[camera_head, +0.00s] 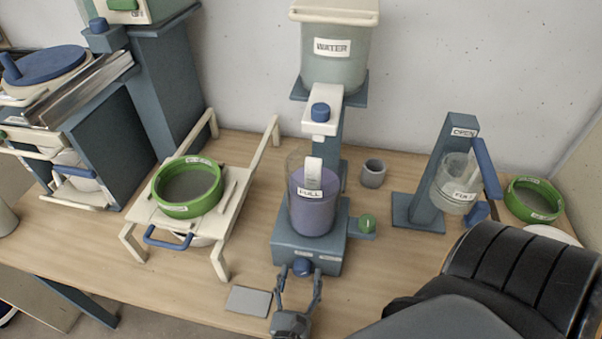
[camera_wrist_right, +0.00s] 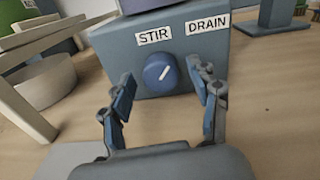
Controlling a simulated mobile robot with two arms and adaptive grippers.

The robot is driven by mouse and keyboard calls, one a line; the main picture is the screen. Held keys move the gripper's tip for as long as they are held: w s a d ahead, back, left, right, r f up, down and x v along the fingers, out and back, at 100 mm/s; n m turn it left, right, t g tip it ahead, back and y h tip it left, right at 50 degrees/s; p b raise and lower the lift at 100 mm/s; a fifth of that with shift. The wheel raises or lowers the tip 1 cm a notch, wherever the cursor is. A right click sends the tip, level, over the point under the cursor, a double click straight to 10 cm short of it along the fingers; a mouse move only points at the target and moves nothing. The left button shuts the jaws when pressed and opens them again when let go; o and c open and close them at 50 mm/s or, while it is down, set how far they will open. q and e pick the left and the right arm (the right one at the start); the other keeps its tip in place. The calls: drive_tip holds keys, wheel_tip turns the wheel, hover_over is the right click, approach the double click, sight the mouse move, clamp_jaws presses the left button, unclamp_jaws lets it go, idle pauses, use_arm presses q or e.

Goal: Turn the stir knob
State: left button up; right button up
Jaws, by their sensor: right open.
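The stir knob (camera_head: 302,266) is a round blue knob on the front face of the blue-grey mixer base (camera_head: 312,250). In the right wrist view the knob (camera_wrist_right: 161,74) carries a white line tilted up to the right, under a STIR label (camera_wrist_right: 154,37). My right gripper (camera_head: 300,274) is open, its fingers on either side of the knob. In the wrist view the right gripper (camera_wrist_right: 166,82) has its fingers apart, with gaps showing between them and the knob. My left gripper is not in view.
A clear vessel of purple liquid (camera_head: 314,205) marked FULL stands on the base, below a WATER tank (camera_head: 335,50). A green-rimmed sieve (camera_head: 188,187) rests on a stand at left. A grey plate (camera_head: 248,301) lies near the table's front edge.

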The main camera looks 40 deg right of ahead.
drive_tip(key=c, duration=1.2)
drive_tip(key=shift+o, duration=0.2)
drive_tip(key=m+b, duration=0.1)
drive_tip(key=m, duration=0.2)
drive_tip(key=shift+m, duration=0.3)
drive_tip(key=shift+s+d+m+b, duration=0.1)
drive_tip(key=shift+m+b, duration=0.6)
drive_tip(key=shift+m, duration=1)
drive_tip(key=o, duration=1.2)
drive_tip(key=shift+c, duration=0.2)
